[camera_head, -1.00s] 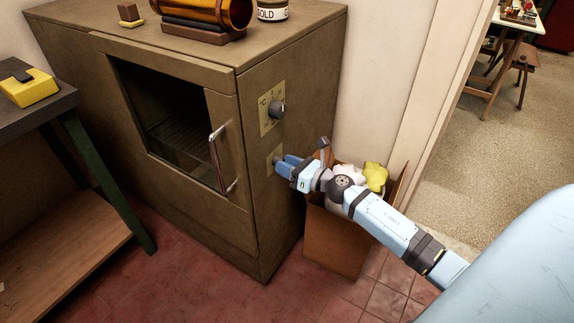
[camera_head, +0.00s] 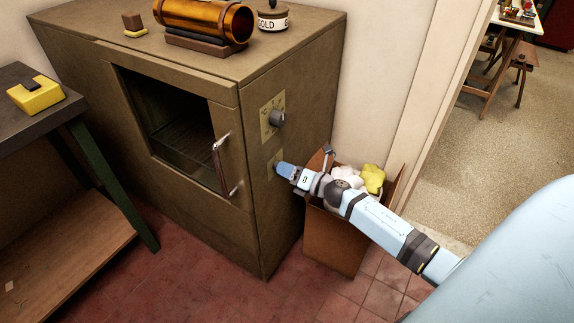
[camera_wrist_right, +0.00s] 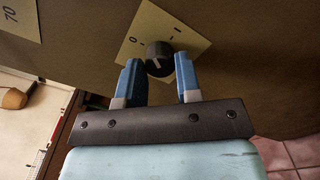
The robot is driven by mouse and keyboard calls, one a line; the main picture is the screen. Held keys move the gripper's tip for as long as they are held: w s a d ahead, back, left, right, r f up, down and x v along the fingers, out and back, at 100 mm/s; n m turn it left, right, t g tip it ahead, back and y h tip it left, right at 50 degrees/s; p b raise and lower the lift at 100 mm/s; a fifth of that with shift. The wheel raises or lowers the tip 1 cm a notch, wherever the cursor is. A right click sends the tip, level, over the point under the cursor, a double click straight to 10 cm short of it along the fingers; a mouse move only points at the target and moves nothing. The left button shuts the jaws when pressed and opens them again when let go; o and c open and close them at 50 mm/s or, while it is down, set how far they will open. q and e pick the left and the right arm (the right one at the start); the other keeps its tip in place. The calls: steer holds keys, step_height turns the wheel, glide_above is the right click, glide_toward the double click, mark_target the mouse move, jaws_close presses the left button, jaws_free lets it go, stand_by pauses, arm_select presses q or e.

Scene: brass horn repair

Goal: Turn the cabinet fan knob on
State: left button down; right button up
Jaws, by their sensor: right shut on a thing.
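The brown cabinet (camera_head: 222,78) has a dark knob on an upper plate and a lower plate (camera_head: 271,165) beneath it on the same side. In the right wrist view the lower plate (camera_wrist_right: 193,37) carries 0 and I marks, and its dark fan knob (camera_wrist_right: 159,58) sits between my blue fingertips. My right gripper (camera_head: 281,169) is shut on this knob; it also shows in the right wrist view (camera_wrist_right: 159,78). The knob has a pale mark, but its exact setting is hard to tell. In the head view the gripper hides the knob. My left gripper is out of view.
The upper knob (camera_head: 278,118) is just above my right gripper. A cardboard box (camera_head: 333,240) with white and yellow contents stands under my right forearm. The cabinet door handle (camera_head: 222,165) is to the left. A workbench (camera_head: 60,115) stands at far left.

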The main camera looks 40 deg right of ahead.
arm_select(q)
steer(key=p, duration=0.3)
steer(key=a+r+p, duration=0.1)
steer(key=p, duration=0.2)
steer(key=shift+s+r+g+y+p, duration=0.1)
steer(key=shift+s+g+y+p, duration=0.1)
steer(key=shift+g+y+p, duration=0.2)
arm_select(e)
steer(key=m, duration=1)
steer(key=shift+m, duration=0.5)
steer(key=o, duration=0.9)
